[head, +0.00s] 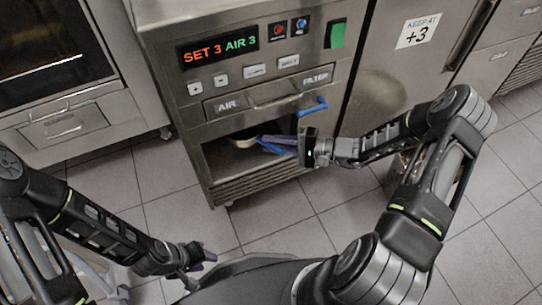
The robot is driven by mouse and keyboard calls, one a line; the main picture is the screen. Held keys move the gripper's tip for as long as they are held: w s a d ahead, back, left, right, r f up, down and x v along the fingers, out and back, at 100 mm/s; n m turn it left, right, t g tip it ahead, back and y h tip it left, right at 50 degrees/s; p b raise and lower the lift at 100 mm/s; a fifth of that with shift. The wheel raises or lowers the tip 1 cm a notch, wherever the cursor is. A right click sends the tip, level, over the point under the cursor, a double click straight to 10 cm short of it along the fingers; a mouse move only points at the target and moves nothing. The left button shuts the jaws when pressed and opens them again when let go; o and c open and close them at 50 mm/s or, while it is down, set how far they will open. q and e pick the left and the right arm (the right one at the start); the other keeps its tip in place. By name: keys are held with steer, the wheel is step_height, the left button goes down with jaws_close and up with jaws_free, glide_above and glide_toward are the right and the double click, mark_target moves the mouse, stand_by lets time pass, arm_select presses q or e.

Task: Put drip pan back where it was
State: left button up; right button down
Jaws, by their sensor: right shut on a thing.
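The steel cabinet has an open compartment (215,158) below its AIR FILTER drawer. A pale, shallow round piece, which looks like part of the drip pan (243,141), sits inside it. A blue handle-like part (274,148) sticks out to the right of it. My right gripper (285,142) is at the compartment's right opening, its fingers shut on this blue part. How the blue part joins the pale piece is hidden. My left gripper (205,260) is low at the left, above the floor and away from the cabinet. Its jaw gap is not clear.
The AIR FILTER drawer (240,105) with a blue handle (310,107) is just above the compartment. A control panel (220,50) reads SET 3 AIR 3. An oven (50,60) stands left, a steel door (390,75) right. The tiled floor (150,205) ahead is clear.

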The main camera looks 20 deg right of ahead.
steer(key=shift+w+f+b, duration=0.2)
steer(key=shift+f+b, duration=0.05)
steer(key=shift+f, duration=0.5)
steer(key=shift+w+f+b, duration=0.15)
steer(key=shift+f+b, duration=0.1)
steer(key=shift+f, duration=0.5)
steer(key=shift+w+f+b, duration=0.2)
steer(key=shift+f+b, duration=0.75)
steer(key=shift+f, duration=1.05)
steer(key=shift+f, duration=0.2)
steer(key=c, duration=1.3)
jaws_free()
steer(key=shift+r, duration=0.15)
